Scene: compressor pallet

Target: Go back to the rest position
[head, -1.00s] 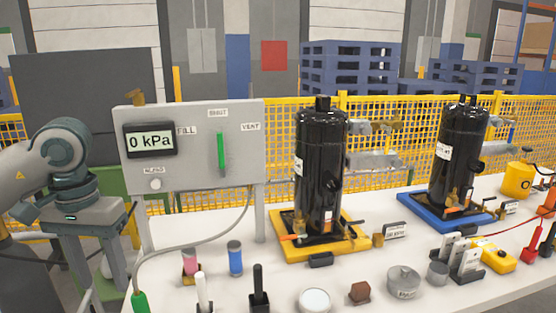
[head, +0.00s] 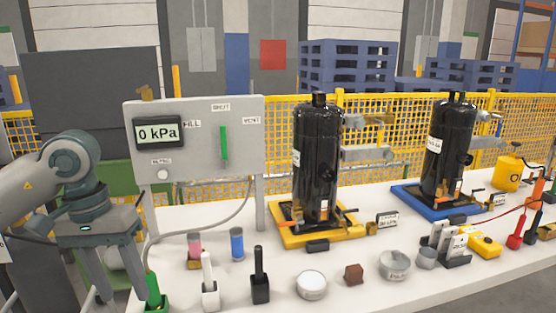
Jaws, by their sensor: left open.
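My left gripper (head: 110,290) is at the left of the head view, pointing down, its fingers apart and nothing seen between them. It is just left of the green hose end (head: 153,290), which stands at the table's front left; I cannot tell whether they touch. A grey panel (head: 240,150) behind it reads "0 kPa", with a green lever (head: 224,143) upright at SHUT. Two black compressors stand on the table: one (head: 316,165) on a yellow pallet (head: 290,236), one (head: 449,150) on a blue pallet (head: 425,207). My right gripper is not in view.
A yellow mesh fence (head: 400,130) runs behind.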

